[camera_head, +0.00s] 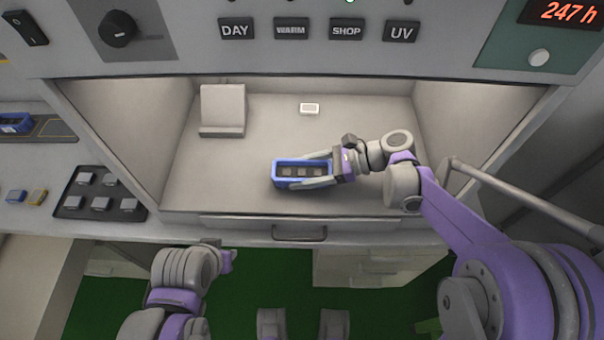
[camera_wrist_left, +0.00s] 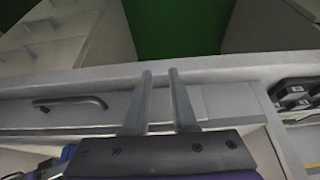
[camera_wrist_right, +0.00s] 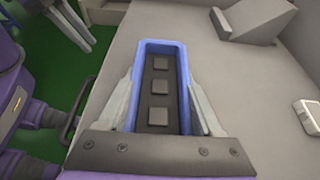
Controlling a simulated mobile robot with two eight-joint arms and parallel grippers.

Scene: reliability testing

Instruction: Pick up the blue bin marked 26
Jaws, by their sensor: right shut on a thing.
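A blue bin (camera_head: 303,162), open at the top with several small grey blocks in a row inside, is on the pale floor of the booth. My right gripper (camera_head: 303,175) is shut on the blue bin, with one finger along each long side. The right wrist view shows the bin (camera_wrist_right: 176,52) between the two fingers (camera_wrist_right: 160,95). I cannot read a number on it, nor tell whether it is lifted off the floor. My left gripper (camera_wrist_left: 161,75) is empty, its fingers apart, in front of the booth near the drawer handle.
A grey angled stand (camera_head: 222,110) and a small white block (camera_head: 310,109) are at the back of the booth. A dark tray with several grey blocks (camera_head: 99,203) and another blue bin (camera_head: 14,123) are on the left counter. Booth walls enclose both sides.

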